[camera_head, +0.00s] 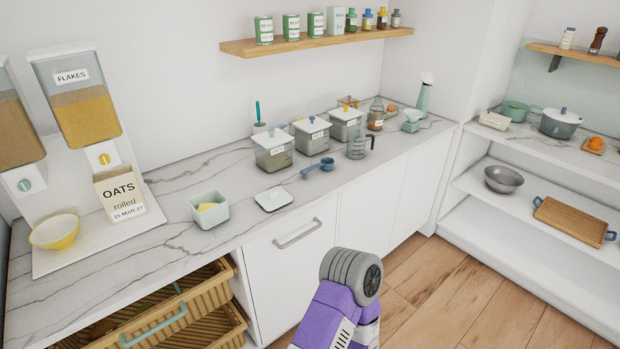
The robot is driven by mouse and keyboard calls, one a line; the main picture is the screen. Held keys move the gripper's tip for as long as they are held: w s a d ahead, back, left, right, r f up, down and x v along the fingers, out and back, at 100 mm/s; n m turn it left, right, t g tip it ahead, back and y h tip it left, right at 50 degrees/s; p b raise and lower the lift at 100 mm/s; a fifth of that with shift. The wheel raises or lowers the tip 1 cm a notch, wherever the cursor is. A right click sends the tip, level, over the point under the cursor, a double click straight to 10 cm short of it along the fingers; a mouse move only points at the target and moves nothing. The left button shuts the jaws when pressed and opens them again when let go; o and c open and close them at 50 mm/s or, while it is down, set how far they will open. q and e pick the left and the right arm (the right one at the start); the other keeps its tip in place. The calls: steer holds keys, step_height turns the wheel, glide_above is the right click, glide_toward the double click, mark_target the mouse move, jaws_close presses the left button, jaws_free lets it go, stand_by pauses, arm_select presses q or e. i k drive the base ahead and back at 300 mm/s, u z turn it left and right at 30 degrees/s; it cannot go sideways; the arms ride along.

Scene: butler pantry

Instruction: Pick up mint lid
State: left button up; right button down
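A small square lid (273,199), pale with a mint tint and a small knob on top, lies flat on the marble counter near its front edge. Neither gripper shows in the head view. Only a purple and grey section of one of my arms rises from the bottom middle, in front of the cabinets and below the counter top. No fingers can be seen on it.
A blue measuring scoop (319,168) lies right of the lid, with lidded canisters (273,151) behind. An oats box (129,197) and yellow bowl (54,231) stand left on a white tray (90,246). Open wicker drawers (207,289) jut out below. Bare counter surrounds the lid's front and left.

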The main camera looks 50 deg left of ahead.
mark_target(275, 198)
steer(key=u, duration=0.8)
steer(key=i, duration=1.35)
steer(key=u, duration=1.2)
